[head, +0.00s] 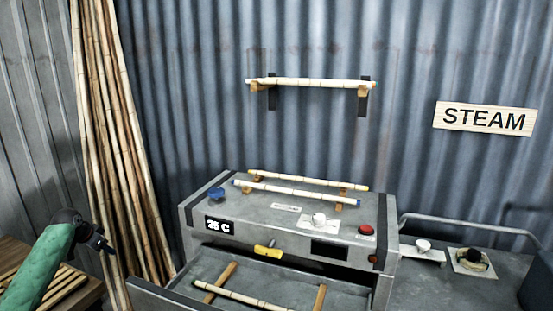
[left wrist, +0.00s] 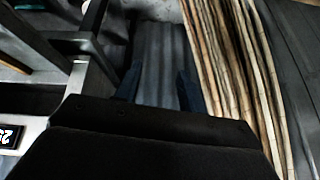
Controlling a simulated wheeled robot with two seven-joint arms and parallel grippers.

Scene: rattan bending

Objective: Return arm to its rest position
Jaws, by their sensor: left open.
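My left gripper (head: 101,243) is at the lower left of the head view, at the end of my green-sleeved arm. It is in front of the tall rattan poles (head: 112,140) and left of the grey steam box (head: 280,215). In the left wrist view, the two dark fingers (left wrist: 158,88) are apart with nothing between them. The rattan poles stand to their right there. My right gripper is in neither view.
The box's open drawer (head: 150,298) holds a rattan stick (head: 240,297). Two sticks lie on the box top, and another (head: 315,83) rests on wall brackets. A wooden slatted surface (head: 62,288) is at lower left. A metal counter (head: 440,285) is at right.

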